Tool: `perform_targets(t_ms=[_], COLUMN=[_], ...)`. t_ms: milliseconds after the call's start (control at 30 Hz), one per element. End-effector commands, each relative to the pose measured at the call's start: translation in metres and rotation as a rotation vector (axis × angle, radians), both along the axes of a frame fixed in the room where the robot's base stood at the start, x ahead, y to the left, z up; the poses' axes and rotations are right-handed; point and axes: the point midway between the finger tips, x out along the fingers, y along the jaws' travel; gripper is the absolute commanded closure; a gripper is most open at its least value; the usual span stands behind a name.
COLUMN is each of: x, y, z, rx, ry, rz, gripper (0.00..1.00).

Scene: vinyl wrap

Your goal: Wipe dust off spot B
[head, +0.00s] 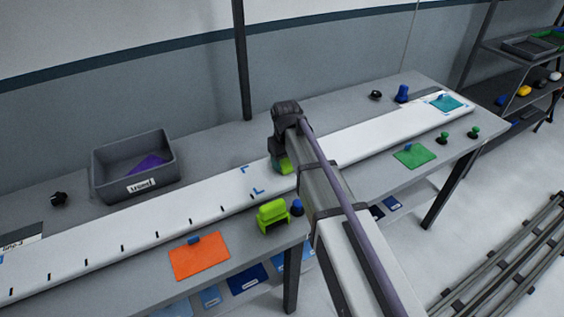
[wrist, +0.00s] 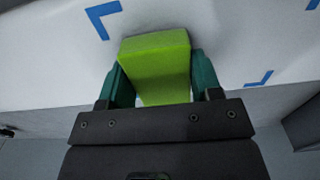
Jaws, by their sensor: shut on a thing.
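My gripper (head: 282,163) is over the long white panel (head: 340,139), partly hidden behind my arm in the head view. In the wrist view, its teal fingers (wrist: 155,82) are shut on a lime-green block (wrist: 157,50). The block also shows below the gripper in the head view (head: 286,167). Blue corner marks (head: 257,191) outline a spot on the panel just left of the block. They also show around the block in the wrist view (wrist: 260,78). I cannot read which spot this is, and no dust is clear. Whether the block touches the panel is unclear.
A lime-green stand (head: 272,215) and a blue knob (head: 297,207) are near the front edge. An orange sheet (head: 199,258) lies front left, a green sheet (head: 414,157) right. A grey bin (head: 110,181) holds something purple. A teal sheet (head: 447,104) lies at the panel's far end.

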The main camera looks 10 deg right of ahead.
Motion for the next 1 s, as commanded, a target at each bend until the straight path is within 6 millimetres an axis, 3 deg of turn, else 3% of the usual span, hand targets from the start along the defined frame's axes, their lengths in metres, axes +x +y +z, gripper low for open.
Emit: perform_targets(t_ms=[300, 500, 667, 1000], x=[0.013, 0.014, 0.013, -0.001], y=[-0.030, -0.033, -0.030, 0.002], z=[-0.003, 0.000, -0.001, -0.005], rx=[0.000, -0.001, -0.001, 0.001], ry=[0.000, 0.000, 0.000, 0.000], rz=[-0.002, -0.002, -0.001, 0.002], gripper=[0.63, 0.63, 0.63, 0.63])
